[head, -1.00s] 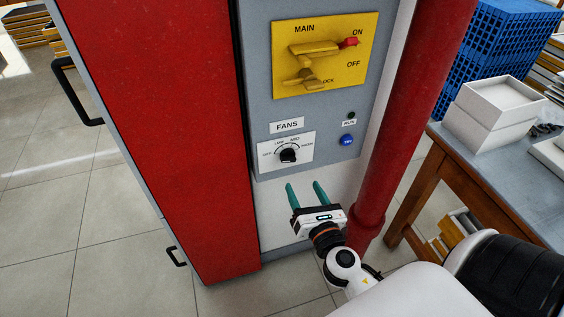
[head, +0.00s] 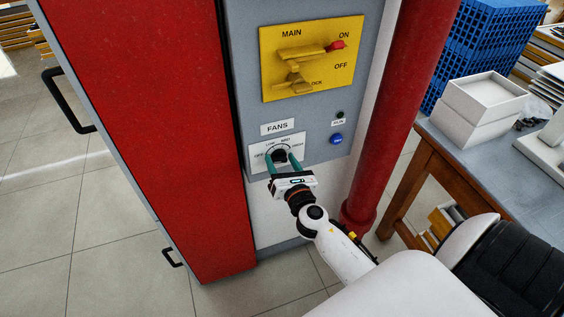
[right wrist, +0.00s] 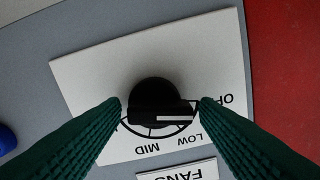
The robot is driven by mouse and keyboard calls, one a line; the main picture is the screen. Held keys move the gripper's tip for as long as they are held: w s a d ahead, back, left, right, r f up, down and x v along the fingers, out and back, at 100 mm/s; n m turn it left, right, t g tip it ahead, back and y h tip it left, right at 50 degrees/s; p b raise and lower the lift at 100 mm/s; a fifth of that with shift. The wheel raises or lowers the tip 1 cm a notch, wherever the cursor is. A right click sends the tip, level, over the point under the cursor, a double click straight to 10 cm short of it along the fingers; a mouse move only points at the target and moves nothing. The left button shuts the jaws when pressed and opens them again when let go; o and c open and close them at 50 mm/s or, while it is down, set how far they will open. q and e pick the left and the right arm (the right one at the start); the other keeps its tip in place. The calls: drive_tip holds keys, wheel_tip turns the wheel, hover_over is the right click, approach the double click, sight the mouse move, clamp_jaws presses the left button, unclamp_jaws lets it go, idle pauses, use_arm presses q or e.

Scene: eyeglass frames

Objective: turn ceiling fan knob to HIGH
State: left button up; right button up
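The ceiling fan knob (head: 280,155) is a black round dial on a white plate under the FANS label, low on the grey panel. The right wrist view shows the knob (right wrist: 155,95) upside down, its white mark pointing to the OFF/LOW side of the scale. OFF, LOW and MID are readable there; HIGH is hidden behind a finger. My right gripper (head: 281,163) has its green fingers apart, one on each side of the knob. In the right wrist view, narrow gaps seem to remain between fingers and knob. My left gripper is not in view.
A yellow MAIN switch plate (head: 311,58) with a red-tipped lever sits above. A blue button (head: 336,139) is right of the dial. A red pipe (head: 400,100) runs beside the panel, and a red door (head: 140,130) is left. A table (head: 480,165) with white boxes stands right.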

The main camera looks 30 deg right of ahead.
drive_tip(key=c, duration=0.7)
